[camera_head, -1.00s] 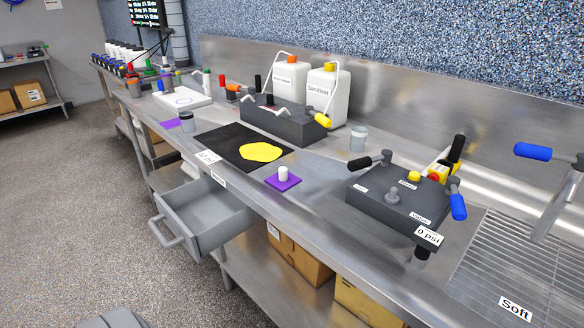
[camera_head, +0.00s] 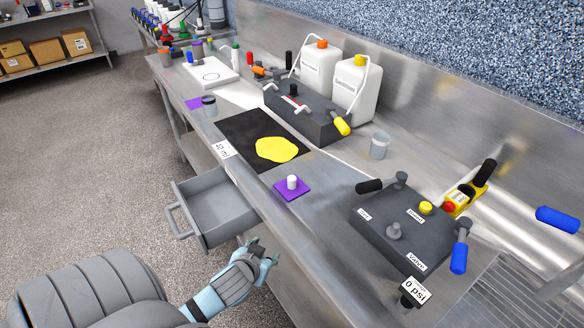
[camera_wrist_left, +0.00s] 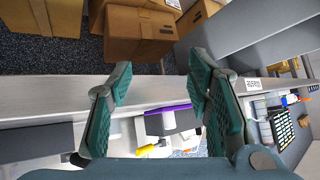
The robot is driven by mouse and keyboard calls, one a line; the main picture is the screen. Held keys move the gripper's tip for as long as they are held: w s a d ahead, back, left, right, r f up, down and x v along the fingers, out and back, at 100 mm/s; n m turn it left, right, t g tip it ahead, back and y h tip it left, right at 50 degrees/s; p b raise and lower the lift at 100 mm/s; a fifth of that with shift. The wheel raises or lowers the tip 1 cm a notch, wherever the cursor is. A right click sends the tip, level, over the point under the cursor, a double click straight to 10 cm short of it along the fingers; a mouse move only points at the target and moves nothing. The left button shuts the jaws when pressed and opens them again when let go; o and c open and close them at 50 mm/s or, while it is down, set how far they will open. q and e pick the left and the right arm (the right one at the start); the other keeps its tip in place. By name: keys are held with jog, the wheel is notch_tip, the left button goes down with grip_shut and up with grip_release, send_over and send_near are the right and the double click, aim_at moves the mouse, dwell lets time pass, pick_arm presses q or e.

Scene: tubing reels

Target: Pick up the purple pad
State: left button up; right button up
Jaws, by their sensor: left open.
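The purple pad (camera_head: 284,194) is a flat square with a white knob (camera_head: 292,181) on top. It lies on the steel counter, right of the black mat (camera_head: 235,133), near the front edge. My left gripper (camera_head: 262,250) is open and empty, in front of the counter edge and below the pad, apart from it. In the left wrist view the open fingers (camera_wrist_left: 160,66) frame the counter edge, with a purple strip (camera_wrist_left: 168,109) beyond; I cannot tell which pad it is. My right gripper is out of view.
An open grey drawer (camera_head: 214,222) juts out left of my gripper. A dark control block with levers (camera_head: 400,231) stands right of the pad. A yellow sheet (camera_head: 277,149) lies on the mat. Cardboard boxes (camera_wrist_left: 138,32) sit below the counter.

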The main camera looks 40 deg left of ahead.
pick_arm(q)
notch_tip(320, 180, up, 6)
jog(key=w+t, duration=0.1)
jog(key=w, duration=0.1)
jog(key=n+t, duration=0.1)
jog(key=t, duration=0.2)
send_near(290, 181)
jog(key=shift+t, duration=0.3)
jog(key=x, duration=1.1)
jog(key=shift+w+f, duration=0.15)
jog(key=shift+f, duration=0.1)
grip_shut()
